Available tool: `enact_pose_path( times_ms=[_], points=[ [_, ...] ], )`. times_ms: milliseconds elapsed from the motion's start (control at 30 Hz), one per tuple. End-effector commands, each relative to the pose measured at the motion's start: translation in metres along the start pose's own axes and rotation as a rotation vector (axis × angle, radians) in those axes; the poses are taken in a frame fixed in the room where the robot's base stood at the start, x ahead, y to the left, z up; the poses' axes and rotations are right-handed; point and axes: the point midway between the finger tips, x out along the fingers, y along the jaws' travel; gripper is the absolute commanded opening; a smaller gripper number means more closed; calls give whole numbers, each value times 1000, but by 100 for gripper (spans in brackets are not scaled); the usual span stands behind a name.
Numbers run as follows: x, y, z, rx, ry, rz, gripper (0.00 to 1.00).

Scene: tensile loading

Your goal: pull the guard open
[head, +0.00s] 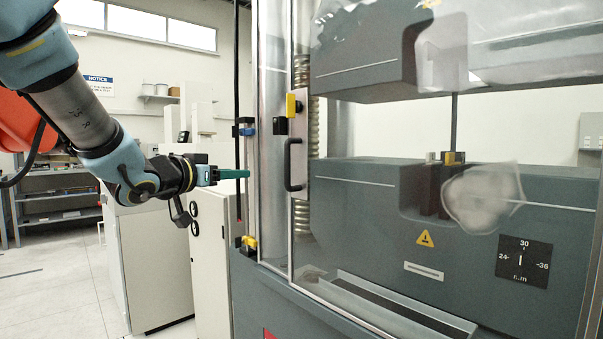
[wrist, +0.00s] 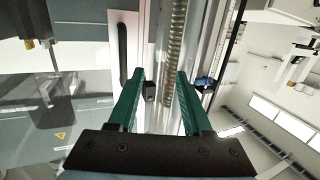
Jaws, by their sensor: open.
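The guard (head: 291,228) is a clear panel with a pale metal edge, standing across the front of the testing machine. Its black upright bar handle (head: 293,165) sits on a metal plate at the guard's left edge. In the wrist view the handle (wrist: 122,52) lies left of and beyond the left finger. My gripper (head: 247,174) is open and empty, with green fingers, left of the handle and apart from it. In the wrist view my gripper (wrist: 160,76) points toward the column and screw, with a small black block (wrist: 150,91) between the fingers in the picture.
A yellow latch-like part (head: 293,104) sits above the handle. A bright metal column (head: 271,140) and a thin dark upright rod (head: 238,100) stand close to my gripper. White cabinets (head: 145,255) stand behind my arm. The floor at the left is clear.

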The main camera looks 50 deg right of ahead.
Motion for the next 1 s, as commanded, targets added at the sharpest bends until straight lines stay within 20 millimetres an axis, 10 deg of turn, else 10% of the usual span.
enact_pose_path(
  times_ms=[200, 1000],
  points=[
    [17, 48, -20, 13, 73, 150, 50],
    [120, 64, -28, 14, 73, 149, 50]
  ],
)
